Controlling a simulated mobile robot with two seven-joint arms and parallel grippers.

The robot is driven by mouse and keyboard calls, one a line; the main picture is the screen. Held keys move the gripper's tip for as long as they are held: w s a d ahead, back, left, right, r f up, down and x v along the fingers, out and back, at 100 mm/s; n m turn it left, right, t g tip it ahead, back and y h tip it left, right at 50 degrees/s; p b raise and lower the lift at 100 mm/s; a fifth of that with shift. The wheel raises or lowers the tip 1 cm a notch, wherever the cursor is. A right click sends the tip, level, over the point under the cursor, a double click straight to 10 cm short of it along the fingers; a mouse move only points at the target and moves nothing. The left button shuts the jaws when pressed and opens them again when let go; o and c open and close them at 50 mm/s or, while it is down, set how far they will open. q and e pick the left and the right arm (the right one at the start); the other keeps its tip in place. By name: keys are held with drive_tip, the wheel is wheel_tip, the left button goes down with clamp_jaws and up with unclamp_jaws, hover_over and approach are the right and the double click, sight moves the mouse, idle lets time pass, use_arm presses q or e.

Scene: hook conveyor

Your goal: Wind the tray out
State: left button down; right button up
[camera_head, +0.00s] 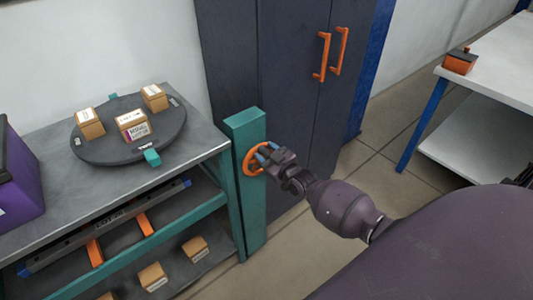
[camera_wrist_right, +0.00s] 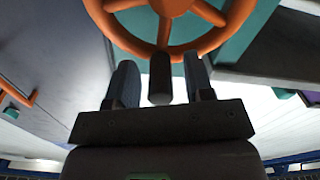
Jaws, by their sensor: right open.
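An orange handwheel (camera_head: 249,160) is mounted on a teal post (camera_head: 246,205) at the bench's right end. In the right wrist view the wheel (camera_wrist_right: 135,43) shows spokes and a dark crank knob (camera_wrist_right: 160,78). My right gripper (camera_head: 264,155) is at the wheel. Its two fingers (camera_wrist_right: 160,82) are apart, one on each side of the knob; I cannot tell whether they touch it. My left gripper is not in view.
A round dark turntable (camera_head: 95,150) with three small boxes stands on the grey bench (camera_head: 40,190). A purple bin (camera_head: 15,185) is at left. Several boxes sit on the lower shelf. A dark cabinet (camera_head: 285,70) stands behind the post. A white table (camera_head: 500,75) is at right.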

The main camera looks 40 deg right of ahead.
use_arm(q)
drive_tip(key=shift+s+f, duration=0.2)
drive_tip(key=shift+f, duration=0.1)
use_arm(e)
clamp_jaws()
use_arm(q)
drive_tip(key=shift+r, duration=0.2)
use_arm(e)
drive_tip(key=shift+a, duration=0.1)
